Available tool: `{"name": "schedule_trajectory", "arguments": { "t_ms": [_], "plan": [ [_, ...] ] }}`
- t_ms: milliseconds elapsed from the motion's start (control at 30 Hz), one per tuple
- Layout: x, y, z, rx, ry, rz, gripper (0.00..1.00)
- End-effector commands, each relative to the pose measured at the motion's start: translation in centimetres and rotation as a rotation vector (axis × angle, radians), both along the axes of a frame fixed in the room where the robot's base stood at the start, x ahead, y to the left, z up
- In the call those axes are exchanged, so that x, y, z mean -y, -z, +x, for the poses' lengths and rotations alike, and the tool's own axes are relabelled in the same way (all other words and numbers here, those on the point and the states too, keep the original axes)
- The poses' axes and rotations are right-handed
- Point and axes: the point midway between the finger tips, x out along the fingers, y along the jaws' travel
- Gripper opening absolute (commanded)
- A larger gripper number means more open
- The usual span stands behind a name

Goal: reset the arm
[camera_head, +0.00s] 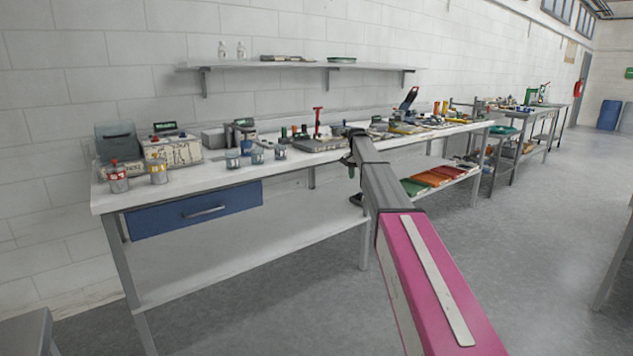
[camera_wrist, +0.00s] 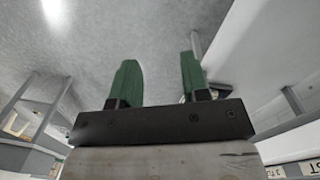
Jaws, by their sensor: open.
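My arm, pink and grey, reaches forward from the lower right toward the front of the long white workbench (camera_head: 250,185) in the head view. My gripper is at the far end of the arm and is hard to make out there. In the wrist view my gripper (camera_wrist: 160,82) shows two green fingers standing well apart, with nothing between them. Grey floor and parts of white furniture lie beyond the fingers, tilted in that view.
The bench top holds cans (camera_head: 118,178), glass beakers (camera_head: 257,154), a beige box (camera_head: 172,151) and several tools. A blue drawer (camera_head: 195,209) hangs under its left end. Coloured trays (camera_head: 433,178) lie on the lower shelf. The floor (camera_head: 540,240) at right is largely clear.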

Motion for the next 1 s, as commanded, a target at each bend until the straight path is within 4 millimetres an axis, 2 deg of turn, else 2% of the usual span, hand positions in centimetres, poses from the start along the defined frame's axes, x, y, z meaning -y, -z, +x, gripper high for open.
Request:
{"name": "schedule_trajectory", "arguments": {
  "t_ms": [33, 200, 367, 500, 700, 800, 900, 1000],
  "plan": [
    [0.1, 3.1, -4.0, -0.002, -0.029, 0.003, 0.42],
    [0.4, 11.2, -12.6, 0.004, -0.136, 0.015, 0.42],
    [0.6, 17.6, -21.7, 0.010, -0.238, 0.025, 0.42],
    [0.7, 22.1, -30.0, 0.017, -0.330, 0.033, 0.42],
    [0.9, 26.6, -41.7, 0.026, -0.455, 0.043, 0.42],
    [0.9, 27.9, -46.1, 0.032, -0.504, 0.045, 0.42],
    [0.9, 28.6, -49.0, 0.035, -0.540, 0.047, 0.42],
    [0.9, 28.9, -50.4, 0.038, -0.560, 0.048, 0.42]
  ]
}}
